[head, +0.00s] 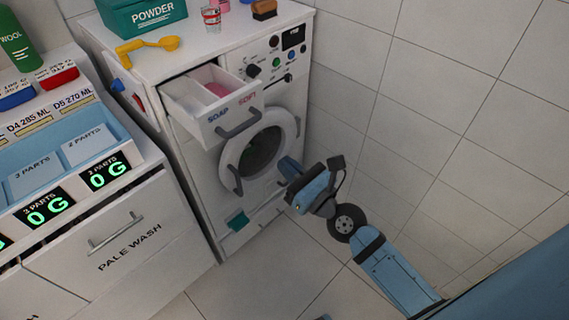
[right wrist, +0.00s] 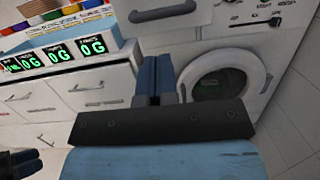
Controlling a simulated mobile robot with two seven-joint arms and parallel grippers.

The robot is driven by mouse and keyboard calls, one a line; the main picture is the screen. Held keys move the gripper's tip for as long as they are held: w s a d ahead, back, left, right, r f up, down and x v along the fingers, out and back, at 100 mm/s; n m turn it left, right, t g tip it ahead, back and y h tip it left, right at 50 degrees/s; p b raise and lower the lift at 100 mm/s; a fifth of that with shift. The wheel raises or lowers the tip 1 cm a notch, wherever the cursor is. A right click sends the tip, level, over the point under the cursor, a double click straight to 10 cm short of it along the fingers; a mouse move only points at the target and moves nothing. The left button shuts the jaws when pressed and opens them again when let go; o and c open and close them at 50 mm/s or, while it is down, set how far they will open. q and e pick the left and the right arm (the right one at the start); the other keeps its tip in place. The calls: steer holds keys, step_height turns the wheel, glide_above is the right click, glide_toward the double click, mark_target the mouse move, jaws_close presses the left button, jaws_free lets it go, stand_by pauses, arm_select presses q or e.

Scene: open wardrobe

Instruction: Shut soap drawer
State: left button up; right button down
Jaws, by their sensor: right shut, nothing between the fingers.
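The soap drawer (head: 202,109) of the white washing machine is pulled out, with its grey handle (head: 238,124) on the front. Its inside shows compartments, one with something pink. In the right wrist view the drawer front (right wrist: 190,27) is at the top, beyond my fingers. My right gripper (head: 288,167) is shut and empty, low beside the round door and below the drawer, apart from the handle. Its closed fingers (right wrist: 156,78) also show in the right wrist view. A dark part at that view's lower left may be my left gripper (right wrist: 20,162); its jaws are unclear.
The round washer door (head: 262,150) is closed below the drawer. A counter with a pale wash drawer (head: 120,240) is on the left; a tiled wall is on the right.

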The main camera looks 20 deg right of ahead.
mark_target(211, 102)
steer(key=p+x, duration=0.1)
steer(key=x, duration=0.9)
steer(key=shift+w+a, duration=0.25)
steer(key=shift+w, duration=0.2)
arm_select(q)
steer(key=shift+s+a+r, duration=0.2)
steer(key=shift+a+r, duration=0.05)
steer(key=shift+a, duration=0.15)
steer(key=shift+d+r, duration=0.1)
steer(key=shift+r, duration=0.05)
arm_select(e)
steer(key=shift+w, duration=0.1)
steer(key=shift+w+a+r, duration=0.1)
steer(key=shift+w, duration=0.1)
steer(key=f+x, duration=0.1)
steer(key=x, duration=0.4)
steer(key=f+b+x, duration=0.1)
steer(key=x, duration=0.4)
steer(key=f+x, duration=0.1)
steer(key=x, duration=0.5)
steer(key=shift+w+a+f+b, duration=0.1)
steer(key=shift+w+a+b, duration=0.1)
steer(key=shift+b, duration=0.15)
arm_select(q)
steer(key=shift+d+f, duration=0.25)
steer(key=shift+f, duration=0.3)
arm_select(e)
steer(key=shift+w+r, duration=0.1)
steer(key=shift+r, duration=0.3)
